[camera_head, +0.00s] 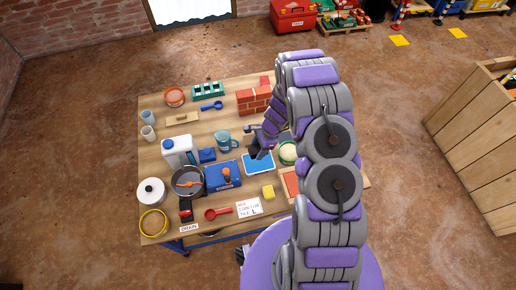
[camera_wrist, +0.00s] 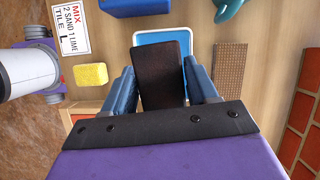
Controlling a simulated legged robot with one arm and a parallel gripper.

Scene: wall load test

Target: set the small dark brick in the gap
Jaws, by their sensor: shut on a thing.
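The small dark brick (camera_wrist: 163,70) is between the two blue fingers of my gripper (camera_wrist: 161,82) in the wrist view. My gripper is shut on it.
A blue box (camera_head: 222,177), a teal mug (camera_head: 227,141), a white jug (camera_head: 178,150) and a pan (camera_head: 188,180) crowd the table to the left. A yellow sponge (camera_head: 268,192) and a lettered card (camera_head: 249,208) lie in front. My arm hides the table's right part.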

